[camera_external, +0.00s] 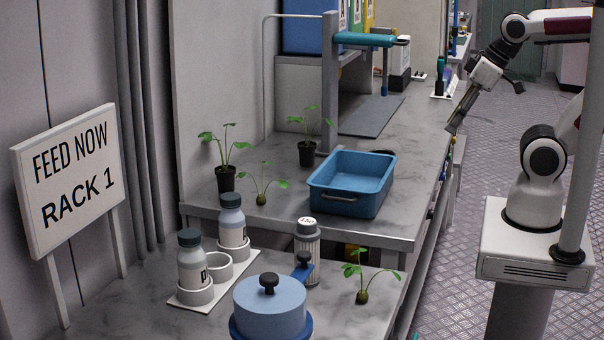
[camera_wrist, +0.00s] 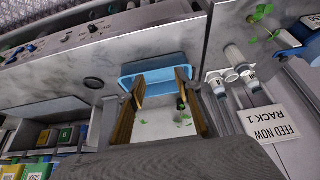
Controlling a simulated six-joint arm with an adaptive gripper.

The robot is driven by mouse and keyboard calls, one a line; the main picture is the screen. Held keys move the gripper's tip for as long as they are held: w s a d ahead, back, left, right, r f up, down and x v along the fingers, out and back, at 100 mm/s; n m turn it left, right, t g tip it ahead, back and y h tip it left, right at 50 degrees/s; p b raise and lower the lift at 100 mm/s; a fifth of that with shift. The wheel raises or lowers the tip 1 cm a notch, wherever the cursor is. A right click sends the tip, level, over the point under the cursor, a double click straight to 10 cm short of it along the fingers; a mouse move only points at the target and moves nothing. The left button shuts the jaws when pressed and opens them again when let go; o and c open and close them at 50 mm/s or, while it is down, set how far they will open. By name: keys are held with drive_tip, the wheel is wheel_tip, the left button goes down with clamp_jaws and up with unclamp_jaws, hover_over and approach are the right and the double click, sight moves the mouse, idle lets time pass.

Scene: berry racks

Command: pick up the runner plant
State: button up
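Two small green plants without pots, each with a round greenish base, show in the external view. One (camera_external: 262,197) stands on the grey bench left of the blue tray, and one (camera_external: 362,294) stands on the nearer bench. Two more plants, a left one (camera_external: 226,178) and a rear one (camera_external: 307,150), stand in black pots. No label shows which is the runner plant. My gripper (camera_external: 457,118) is above the bench's right edge, well apart from all the plants. In the wrist view its two fingers (camera_wrist: 160,80) are spread with nothing held between them; small plants show beyond.
The blue tray (camera_external: 345,203) looks empty. Two white bottles in a holder, a shaker (camera_external: 307,252) and a blue lidded pot (camera_external: 269,308) crowd the near bench. A grey stand (camera_external: 331,85) rises behind. A sign (camera_external: 68,175) reads "FEED NOW RACK 1".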

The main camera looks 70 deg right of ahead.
drive_tip(key=shift+o, duration=0.4)
drive_tip(key=w+a+m+t+y, duration=0.15)
drive_tip(key=w+a, duration=0.35)
drive_tip(key=w, duration=0.5)
drive_tip(key=w+a+t, duration=0.2)
drive_tip(key=w+a, duration=0.3)
drive_tip(key=w, duration=0.5)
drive_tip(key=w+a+t+y, duration=0.1)
drive_tip(key=w+a, duration=0.3)
drive_tip(key=w, duration=0.6)
drive_tip(key=w+a+f+m+t+h, duration=0.2)
drive_tip(key=w+f+m+h, duration=0.3)
drive_tip(key=w+f, duration=0.7)
drive_tip(key=h, duration=0.4)
approach(263, 198)
drive_tip(key=shift+w+d+r+n+g, duration=0.1)
drive_tip(key=shift+w+n+g, duration=0.05)
drive_tip(key=shift+w, duration=0.4)
drive_tip(key=shift+w+d+r+n+g, duration=0.1)
drive_tip(key=shift+w, duration=0.4)
drive_tip(key=shift+s+d+f, duration=0.15)
drive_tip(key=shift+s+f, duration=0.1)
drive_tip(key=shift+f, duration=0.2)
drive_tip(key=shift+x, duration=1.3)
